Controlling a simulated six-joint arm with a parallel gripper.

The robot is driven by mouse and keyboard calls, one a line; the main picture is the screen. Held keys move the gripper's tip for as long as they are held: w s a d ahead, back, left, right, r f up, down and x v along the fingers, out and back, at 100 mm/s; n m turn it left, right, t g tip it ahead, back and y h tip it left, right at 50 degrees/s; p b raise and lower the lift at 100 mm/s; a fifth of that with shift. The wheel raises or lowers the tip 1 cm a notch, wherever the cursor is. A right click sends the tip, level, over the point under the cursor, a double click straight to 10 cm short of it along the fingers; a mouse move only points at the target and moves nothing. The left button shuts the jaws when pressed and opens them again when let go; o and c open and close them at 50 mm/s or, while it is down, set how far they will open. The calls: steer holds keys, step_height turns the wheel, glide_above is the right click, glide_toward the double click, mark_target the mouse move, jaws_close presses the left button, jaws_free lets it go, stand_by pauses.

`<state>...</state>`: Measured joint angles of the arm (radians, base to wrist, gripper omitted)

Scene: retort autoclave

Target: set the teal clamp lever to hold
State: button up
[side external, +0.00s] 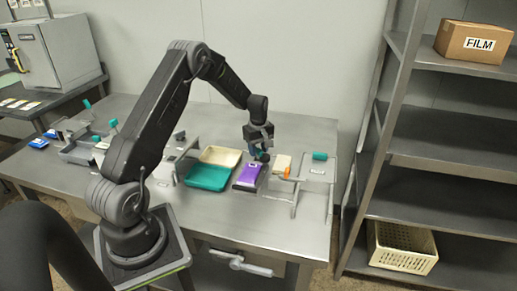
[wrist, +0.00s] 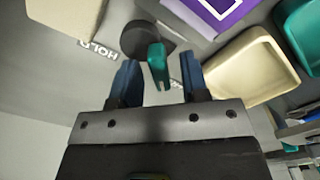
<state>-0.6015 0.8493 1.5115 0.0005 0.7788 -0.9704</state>
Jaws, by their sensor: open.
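The teal clamp lever (wrist: 156,52) shows in the wrist view, standing on a dark round pivot (wrist: 140,36). My gripper (wrist: 159,66) is open, with one blue finger on each side of the lever and visible gaps between. A white HOLD label (wrist: 97,50) lies on the grey surface left of the pivot. A second label is mostly hidden behind the lever and right finger. In the side view my gripper (side external: 259,152) points down behind the purple pack, and it largely hides the lever.
A purple pack (side external: 248,177) stands close in front of my gripper. A teal tray (side external: 207,178) and a cream tray (side external: 220,156) lie to its left. A cream block (side external: 281,163), an orange part (side external: 287,173) and a metal stand with a teal cylinder (side external: 320,155) are to its right.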

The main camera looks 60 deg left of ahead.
steer(key=shift+c, duration=0.4)
jaws_close()
steer(key=shift+m, duration=0.4)
steer(key=m, duration=0.3)
steer(key=shift+m, duration=0.4)
steer(key=m, duration=1.3)
steer(key=shift+m, duration=0.3)
